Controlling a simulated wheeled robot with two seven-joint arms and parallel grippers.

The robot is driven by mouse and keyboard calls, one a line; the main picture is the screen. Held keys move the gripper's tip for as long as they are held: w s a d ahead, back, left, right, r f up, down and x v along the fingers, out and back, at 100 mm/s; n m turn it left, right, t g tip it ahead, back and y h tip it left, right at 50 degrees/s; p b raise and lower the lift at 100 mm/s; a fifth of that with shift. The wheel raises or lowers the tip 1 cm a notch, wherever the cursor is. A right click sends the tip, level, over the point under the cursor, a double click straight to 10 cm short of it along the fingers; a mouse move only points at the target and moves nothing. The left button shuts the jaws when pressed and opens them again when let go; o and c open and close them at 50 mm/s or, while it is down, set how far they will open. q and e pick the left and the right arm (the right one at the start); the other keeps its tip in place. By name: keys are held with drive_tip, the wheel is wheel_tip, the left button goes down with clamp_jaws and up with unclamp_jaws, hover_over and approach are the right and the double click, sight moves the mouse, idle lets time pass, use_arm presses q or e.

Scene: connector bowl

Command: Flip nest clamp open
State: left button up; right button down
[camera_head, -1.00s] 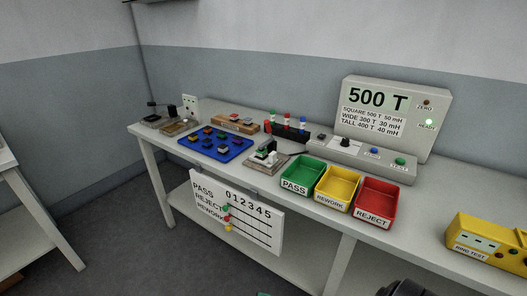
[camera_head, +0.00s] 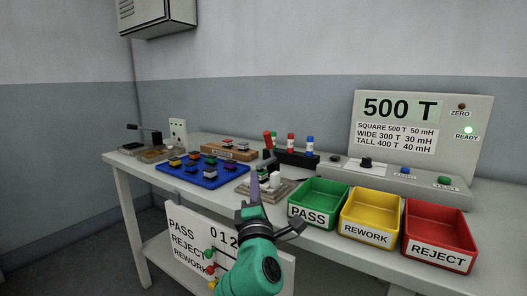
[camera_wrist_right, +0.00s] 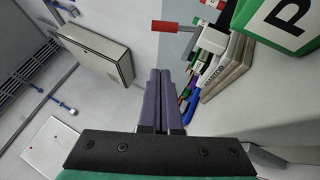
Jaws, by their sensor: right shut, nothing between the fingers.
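The nest (camera_head: 283,190) is a small layered block with a white part on top, at the front edge of the bench, left of the green tray. Its clamp has a red-gripped lever (camera_head: 267,141) that appears to stand up above the nest. In the right wrist view the nest (camera_wrist_right: 230,72) is right of centre and the red lever (camera_wrist_right: 174,27) points away from it. My right gripper (camera_head: 254,176) is shut and empty, in front and just left of the nest. Its purple fingers (camera_wrist_right: 160,72) look apart from the lever. My left gripper is not in view.
A blue board (camera_head: 208,180) with several connectors lies left of the nest. Green (camera_head: 316,194), yellow (camera_head: 368,206) and red (camera_head: 438,224) trays stand right. A black rack (camera_head: 297,158) stands behind. A tester (camera_head: 475,160) reads 500 T. Another fixture (camera_head: 155,152) is far left.

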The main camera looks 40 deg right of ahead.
drive_tip(key=x, duration=0.4)
drive_tip(key=s+d+p+x, duration=0.1)
drive_tip(key=x, duration=0.3)
drive_tip(key=d+x, duration=0.1)
drive_tip(key=x, duration=0.4)
drive_tip(key=shift+s+d+p, duration=0.15)
drive_tip(key=shift+s+p, duration=0.2)
drive_tip(key=shift+s, duration=0.05)
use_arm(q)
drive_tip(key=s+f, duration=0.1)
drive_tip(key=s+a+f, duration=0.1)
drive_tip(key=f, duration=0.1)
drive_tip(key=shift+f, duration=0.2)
use_arm(e)
drive_tip(key=shift+r, duration=0.1)
